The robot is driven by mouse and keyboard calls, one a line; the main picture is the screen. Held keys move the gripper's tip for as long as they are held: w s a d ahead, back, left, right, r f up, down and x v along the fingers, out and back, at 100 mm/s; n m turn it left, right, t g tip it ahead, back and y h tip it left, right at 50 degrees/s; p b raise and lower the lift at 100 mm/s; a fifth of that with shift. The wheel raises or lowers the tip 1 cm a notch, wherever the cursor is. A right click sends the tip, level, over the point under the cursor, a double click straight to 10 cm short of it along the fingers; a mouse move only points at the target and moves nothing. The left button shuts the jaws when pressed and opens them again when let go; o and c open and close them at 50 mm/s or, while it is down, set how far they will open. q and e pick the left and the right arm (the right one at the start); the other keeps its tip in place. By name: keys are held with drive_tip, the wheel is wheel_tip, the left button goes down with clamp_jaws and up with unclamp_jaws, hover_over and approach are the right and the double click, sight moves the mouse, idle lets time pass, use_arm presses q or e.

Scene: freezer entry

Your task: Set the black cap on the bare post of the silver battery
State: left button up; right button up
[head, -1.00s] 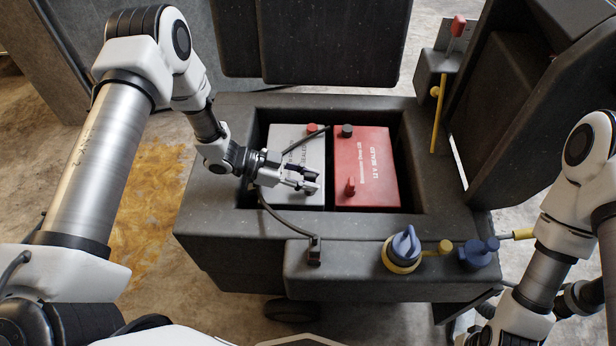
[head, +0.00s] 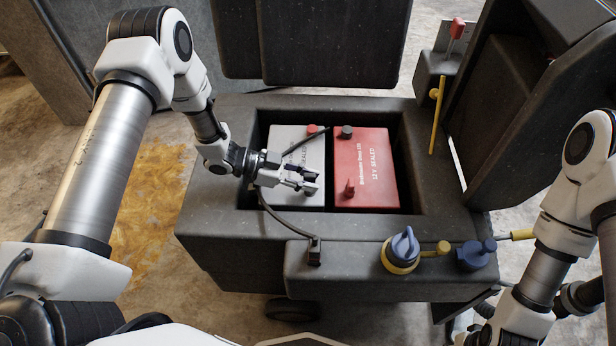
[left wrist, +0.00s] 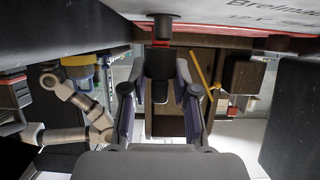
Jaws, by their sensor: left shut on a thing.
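The silver battery (head: 288,140) sits in the open bay beside the red battery (head: 372,150). In the upside-down left wrist view, my left gripper (left wrist: 160,95) is shut on the black cap (left wrist: 160,62). A dark post (left wrist: 163,24) shows at the top of that view, in line with the cap. The cap looks a little above the post, with a red part visible between them; I cannot tell whether they touch. My right gripper is not in view.
A red cap (head: 312,129) is at the silver battery's far edge. The red battery bears a black cap (head: 347,131) and a red cap (head: 349,188). A blue knob (head: 404,246) stands on the front ledge. A dark cable (head: 268,208) runs near my left gripper.

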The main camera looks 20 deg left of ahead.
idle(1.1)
use_arm(q)
drive_tip(key=shift+f, duration=0.3)
drive_tip(key=shift+r, duration=0.1)
drive_tip(key=shift+r+p, duration=0.2)
drive_tip(key=shift+p, duration=0.2)
drive_tip(key=shift+w, duration=0.15)
idle(0.5)
drive_tip(key=shift+p, duration=0.3)
idle(0.6)
drive_tip(key=shift+f+b, duration=0.3)
drive_tip(key=shift+r, duration=0.15)
